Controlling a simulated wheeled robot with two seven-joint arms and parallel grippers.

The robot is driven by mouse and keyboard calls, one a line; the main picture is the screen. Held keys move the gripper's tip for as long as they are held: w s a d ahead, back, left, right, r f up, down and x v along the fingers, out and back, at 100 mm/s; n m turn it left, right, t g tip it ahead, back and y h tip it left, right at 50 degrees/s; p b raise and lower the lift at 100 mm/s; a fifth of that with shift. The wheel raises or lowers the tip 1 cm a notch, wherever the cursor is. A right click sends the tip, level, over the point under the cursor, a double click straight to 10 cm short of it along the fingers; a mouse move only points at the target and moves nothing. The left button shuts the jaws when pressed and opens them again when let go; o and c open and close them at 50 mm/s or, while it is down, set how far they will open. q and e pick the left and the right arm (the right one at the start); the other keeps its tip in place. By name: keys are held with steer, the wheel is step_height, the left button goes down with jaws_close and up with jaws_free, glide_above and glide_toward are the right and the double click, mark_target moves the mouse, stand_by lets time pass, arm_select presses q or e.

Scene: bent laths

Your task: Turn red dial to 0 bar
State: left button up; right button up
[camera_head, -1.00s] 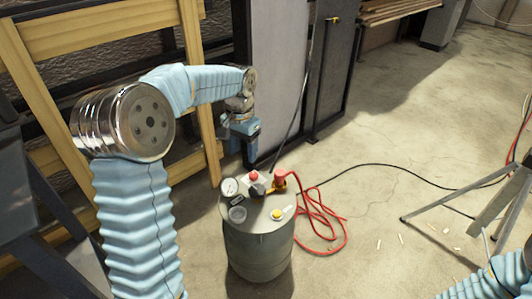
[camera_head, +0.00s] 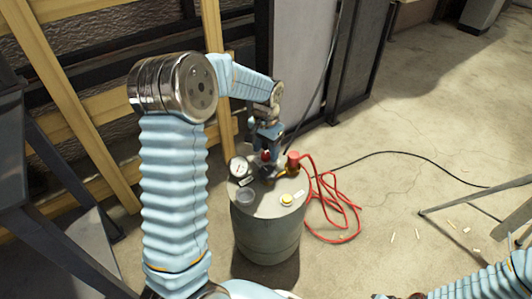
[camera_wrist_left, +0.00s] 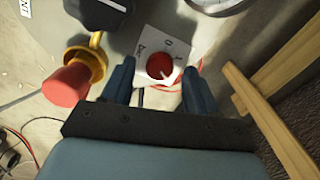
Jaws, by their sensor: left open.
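The red dial (camera_wrist_left: 160,66) sits on a white square plate with a 0 and other marks, in the left wrist view. A small pale mark shows on its near side; I cannot tell its exact reading. My left gripper (camera_wrist_left: 157,85) is open, with one finger on each side of the dial, not visibly closed on it. In the head view the left gripper (camera_head: 267,147) points down over the back of the grey drum's top (camera_head: 262,206), and the red dial (camera_head: 266,156) shows just beneath it. My right gripper is out of view.
The drum top carries a round gauge (camera_head: 239,168), a yellow button (camera_head: 287,199) and a red cap on a yellow fitting (camera_head: 293,160). A black knob (camera_wrist_left: 102,10) is near the dial. A red hose (camera_head: 335,205) lies right of the drum. Wooden beams stand behind.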

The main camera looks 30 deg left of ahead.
arm_select(q)
steer(key=shift+f, duration=0.5)
steer(key=shift+c, duration=0.2)
steer(key=c, duration=1)
